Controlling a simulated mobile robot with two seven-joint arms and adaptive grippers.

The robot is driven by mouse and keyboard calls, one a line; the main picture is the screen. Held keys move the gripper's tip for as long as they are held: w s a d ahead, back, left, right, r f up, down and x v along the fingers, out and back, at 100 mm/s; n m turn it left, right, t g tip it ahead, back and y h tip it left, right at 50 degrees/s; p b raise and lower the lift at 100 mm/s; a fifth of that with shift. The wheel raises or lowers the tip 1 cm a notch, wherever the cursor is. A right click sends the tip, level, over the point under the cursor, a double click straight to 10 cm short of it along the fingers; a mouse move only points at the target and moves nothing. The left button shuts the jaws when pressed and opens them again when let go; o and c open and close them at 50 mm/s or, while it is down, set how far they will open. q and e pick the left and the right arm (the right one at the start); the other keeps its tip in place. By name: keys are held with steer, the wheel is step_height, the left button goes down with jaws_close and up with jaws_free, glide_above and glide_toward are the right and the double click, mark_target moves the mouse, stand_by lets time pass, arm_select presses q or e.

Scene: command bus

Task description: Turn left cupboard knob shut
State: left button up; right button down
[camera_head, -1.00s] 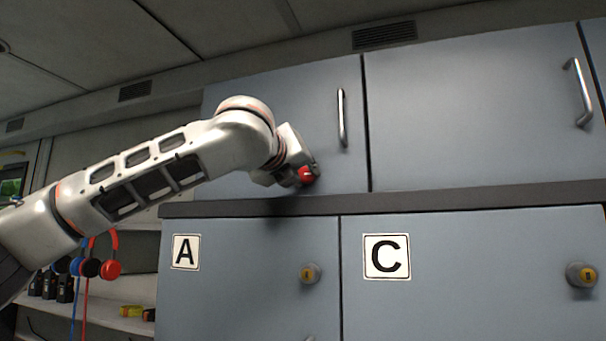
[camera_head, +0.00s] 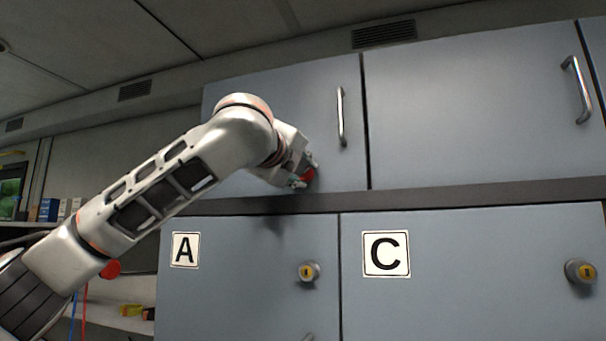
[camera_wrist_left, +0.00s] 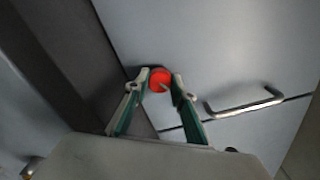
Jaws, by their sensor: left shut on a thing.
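The red cupboard knob (camera_wrist_left: 159,80) sits on the upper left blue cupboard door (camera_head: 290,110), near its lower edge. In the head view the knob (camera_head: 309,174) is partly hidden by my left gripper (camera_head: 302,180). In the left wrist view my left gripper (camera_wrist_left: 160,82) has one fingertip on each side of the knob and is shut on it. The knob's front face shows a small pale bar set at a slant. My right gripper is not in view.
A metal handle (camera_head: 341,117) is on the same door, right of the knob. A dark ledge (camera_head: 420,195) runs below the upper doors. Lower doors marked A (camera_head: 185,250) and C (camera_head: 386,255) carry yellow-centred locks. Red headphones (camera_head: 111,269) hang behind my arm.

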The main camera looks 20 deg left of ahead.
arm_select(q)
steer(key=n, duration=0.2)
steer(key=shift+n, duration=0.4)
steer(key=n+b, duration=0.1)
steer(key=n, duration=0.2)
steer(key=shift+f+n, duration=0.1)
steer(key=shift+n, duration=0.2)
steer(key=n+b, duration=0.1)
steer(key=n, duration=0.3)
steer(key=shift+n, duration=0.4)
steer(key=o, duration=1.1)
